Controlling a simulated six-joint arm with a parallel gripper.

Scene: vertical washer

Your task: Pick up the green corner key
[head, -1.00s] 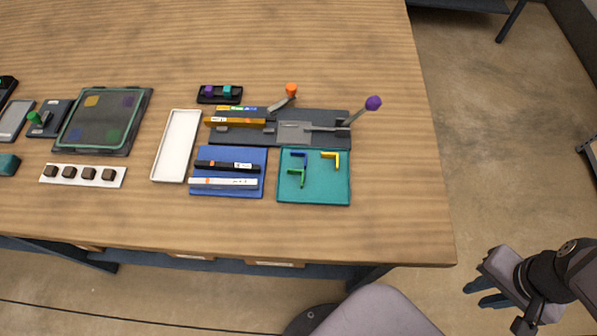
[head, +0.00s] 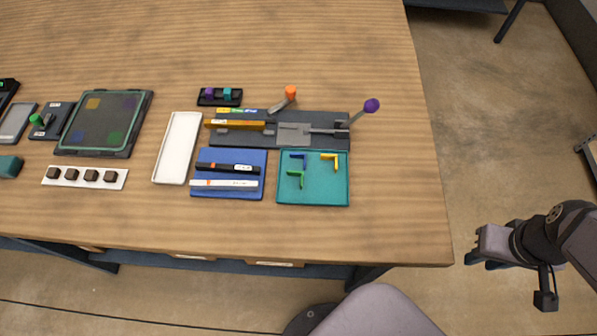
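The green corner key (head: 299,177) is a small L-shaped piece lying in the teal tray (head: 325,196) near the table's right front. A blue corner key (head: 298,157) lies just behind it. A yellow corner key (head: 333,157) lies in the tray's back right. My gripper (head: 472,248) is off the table's right edge, over the floor, well to the right of the tray and apart from all three keys. Its fingers point left and are small in the picture, so whether they are open or shut is unclear.
Behind the tray is a dark fixture (head: 290,143) with raised orange- and purple-tipped levers. Left of the tray, a blue tray (head: 228,194) holds black and white bars. A white tray (head: 178,147) stands further left. The table right of the teal tray is clear.

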